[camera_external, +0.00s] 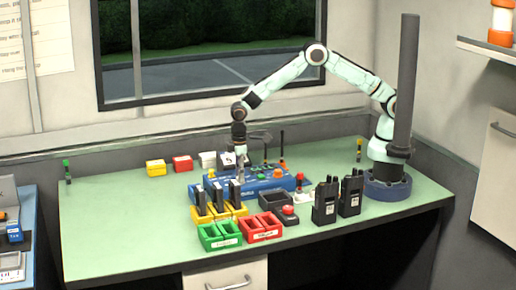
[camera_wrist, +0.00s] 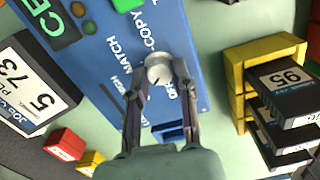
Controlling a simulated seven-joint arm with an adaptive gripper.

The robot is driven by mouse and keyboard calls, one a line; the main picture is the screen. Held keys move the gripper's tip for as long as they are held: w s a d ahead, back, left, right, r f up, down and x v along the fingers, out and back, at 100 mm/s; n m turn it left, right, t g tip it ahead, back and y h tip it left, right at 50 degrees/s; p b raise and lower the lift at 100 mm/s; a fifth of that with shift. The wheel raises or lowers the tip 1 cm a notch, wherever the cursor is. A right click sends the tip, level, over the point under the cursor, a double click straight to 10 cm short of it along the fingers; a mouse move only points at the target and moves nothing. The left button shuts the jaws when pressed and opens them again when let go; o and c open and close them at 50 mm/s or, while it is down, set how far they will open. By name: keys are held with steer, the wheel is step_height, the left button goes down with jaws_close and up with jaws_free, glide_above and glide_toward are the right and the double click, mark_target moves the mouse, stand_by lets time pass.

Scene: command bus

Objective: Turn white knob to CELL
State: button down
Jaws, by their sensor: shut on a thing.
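The white knob (camera_wrist: 158,66) sits on the blue panel (camera_wrist: 180,28) in the wrist view. My gripper (camera_wrist: 158,80) is shut on the knob, with one finger on each side of it. Labels around the knob include "COPY" and "MATCH"; others are partly covered by the fingers. A green sign at the top left reads "CE" and is cut off by the edge. Which label the knob points to is unclear. In the external view my gripper (camera_external: 241,172) reaches down to the blue panel (camera_external: 222,189), and the knob is too small to make out there.
Yellow holders (camera_wrist: 236,75) with black battery packs stand right of the panel in the wrist view. Green bins (camera_external: 219,236), red bins (camera_external: 262,229) and two black radios (camera_external: 326,201) stand in front of the panel.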

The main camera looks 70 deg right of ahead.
steer(key=shift+m, duration=0.7)
steer(key=shift+f, duration=0.1)
steer(key=c, duration=0.9)
jaws_free()
step_height(320, 180, up, 12)
